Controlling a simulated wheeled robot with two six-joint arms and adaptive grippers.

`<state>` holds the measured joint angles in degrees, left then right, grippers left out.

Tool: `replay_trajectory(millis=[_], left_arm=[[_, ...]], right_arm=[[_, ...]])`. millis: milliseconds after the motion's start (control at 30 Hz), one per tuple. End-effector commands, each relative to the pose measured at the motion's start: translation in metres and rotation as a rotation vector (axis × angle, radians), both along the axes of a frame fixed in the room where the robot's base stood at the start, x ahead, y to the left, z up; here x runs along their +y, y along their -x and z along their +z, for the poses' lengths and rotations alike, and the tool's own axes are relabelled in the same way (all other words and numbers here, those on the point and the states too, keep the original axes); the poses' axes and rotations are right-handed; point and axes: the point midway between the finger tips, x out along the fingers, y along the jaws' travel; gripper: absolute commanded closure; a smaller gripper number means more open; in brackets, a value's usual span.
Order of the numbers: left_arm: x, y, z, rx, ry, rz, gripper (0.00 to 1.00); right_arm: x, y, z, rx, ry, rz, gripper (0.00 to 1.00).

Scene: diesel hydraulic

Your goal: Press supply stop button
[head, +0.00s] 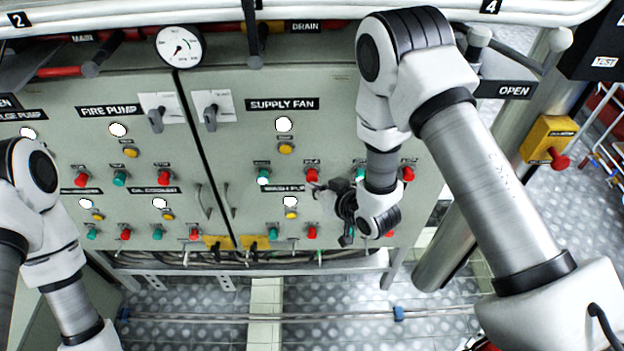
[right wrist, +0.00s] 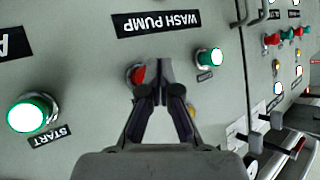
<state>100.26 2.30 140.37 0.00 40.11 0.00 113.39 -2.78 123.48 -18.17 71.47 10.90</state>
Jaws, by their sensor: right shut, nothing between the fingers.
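The red stop button (head: 312,174) is on the SUPPLY FAN panel, right of a green button (head: 263,177). In the right wrist view, which is upside down, the red button (right wrist: 137,73) is partly covered by my right gripper (right wrist: 160,88). The fingers are shut and empty, with their tips at the button's edge. I cannot tell if they touch it. In the head view my right gripper (head: 320,189) is just below and right of the red button. My left arm shows at the left edge, but its gripper is out of view.
A green button (head: 360,173) and a red button (head: 408,173) are to the right, partly near my arm. The WASH PUMP label (right wrist: 155,20) and its lamp (head: 290,201) are below the supply fan buttons. A yellow lamp (head: 286,148) and a lit white lamp (head: 284,124) are above.

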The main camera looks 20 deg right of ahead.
Motion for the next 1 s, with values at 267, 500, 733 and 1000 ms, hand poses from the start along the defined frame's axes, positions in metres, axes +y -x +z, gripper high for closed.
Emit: replay_trajectory(millis=[267, 500, 733, 1000], left_arm=[[0.0, 0.0, 0.0, 0.0, 0.0, 0.0, 0.6], [0.0, 0.0, -0.0003, 0.0, 0.0, 0.0, 0.6], [0.0, 0.0, -0.0006, 0.0, 0.0, 0.0, 0.6], [0.0, 0.0, -0.001, 0.0, 0.0, 0.0, 0.6]], right_arm=[[-0.0003, -0.0006, 0.0001, 0.0, 0.0, 0.0, 1.0], [-0.0008, -0.0029, 0.0002, -0.002, -0.001, 0.0, 1.0], [-0.0017, -0.0056, 0.0001, -0.002, -0.001, -0.001, 1.0], [-0.0027, -0.0086, 0.0001, -0.001, -0.001, -0.002, 1.0]])
